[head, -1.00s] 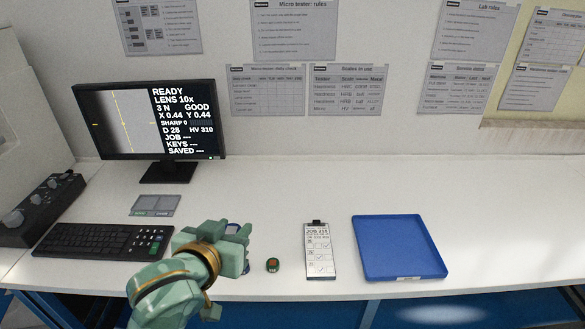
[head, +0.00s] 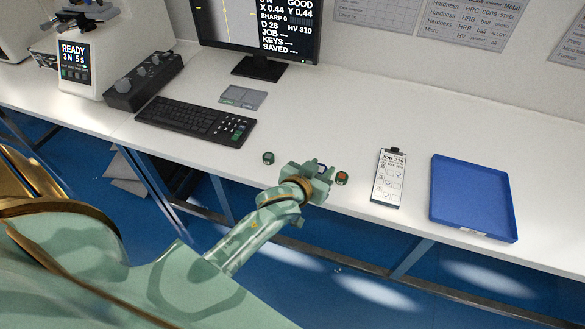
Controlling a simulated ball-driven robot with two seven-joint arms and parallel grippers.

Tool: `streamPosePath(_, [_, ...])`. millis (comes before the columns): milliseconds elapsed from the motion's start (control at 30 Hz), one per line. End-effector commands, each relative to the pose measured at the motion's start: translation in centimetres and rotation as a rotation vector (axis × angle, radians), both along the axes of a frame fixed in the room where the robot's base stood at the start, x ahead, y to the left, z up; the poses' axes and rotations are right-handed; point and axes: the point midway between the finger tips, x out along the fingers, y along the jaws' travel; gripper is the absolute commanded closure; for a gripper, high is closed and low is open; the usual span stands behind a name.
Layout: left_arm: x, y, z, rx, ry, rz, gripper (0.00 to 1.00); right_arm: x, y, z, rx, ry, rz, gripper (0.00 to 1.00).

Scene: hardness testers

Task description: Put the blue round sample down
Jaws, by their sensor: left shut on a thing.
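My left gripper (head: 321,178) is just over the front part of the white bench, between two small round samples. It is shut on the blue round sample (head: 321,167), of which only a small blue edge shows between the fingers. The rest of the sample is hidden, and I cannot tell whether it touches the bench. A dark sample with a reddish top (head: 342,178) sits close to the right of the gripper. A greenish sample (head: 268,158) sits to its left, near the keyboard. My right gripper is not in view.
A clipboard with a job sheet (head: 390,178) and an empty blue tray (head: 473,197) lie to the right. A keyboard (head: 196,122), grey pad (head: 243,97), control box (head: 144,82) and monitor (head: 258,30) are behind left. The bench's front edge is close. Clear bench lies behind the gripper.

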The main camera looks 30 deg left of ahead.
Motion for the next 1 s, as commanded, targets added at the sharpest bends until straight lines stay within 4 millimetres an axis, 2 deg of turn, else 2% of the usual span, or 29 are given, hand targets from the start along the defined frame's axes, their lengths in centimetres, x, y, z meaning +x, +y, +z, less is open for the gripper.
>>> streamPosePath(167, [0.5, 1.0, -0.6, 0.005, 0.001, 0.0, 0.89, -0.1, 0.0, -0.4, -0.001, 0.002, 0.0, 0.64])
streamPosePath(467, [4.4, 8.4, -4.6, 0.008, 0.003, 0.002, 0.89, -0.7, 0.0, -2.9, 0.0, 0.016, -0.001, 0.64])
streamPosePath(500, [4.8, 8.9, -5.8, 0.005, 0.005, 0.001, 0.89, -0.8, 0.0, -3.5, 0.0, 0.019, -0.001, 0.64])
streamPosePath(600, [5.5, 10.3, -7.8, 0.003, 0.004, 0.001, 0.89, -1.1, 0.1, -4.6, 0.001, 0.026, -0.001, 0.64])
streamPosePath(700, [6.0, 11.2, -8.8, 0.002, 0.003, 0.001, 0.89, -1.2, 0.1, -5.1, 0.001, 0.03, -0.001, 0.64])
streamPosePath(867, [6.4, 11.8, -9.4, 0.0, 0.0, 0.0, 0.89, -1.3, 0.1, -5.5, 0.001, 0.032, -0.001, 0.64])
streamPosePath(1000, [6.6, 12.4, -11.4, -0.002, 0.005, 0.002, 0.89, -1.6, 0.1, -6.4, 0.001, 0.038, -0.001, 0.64])
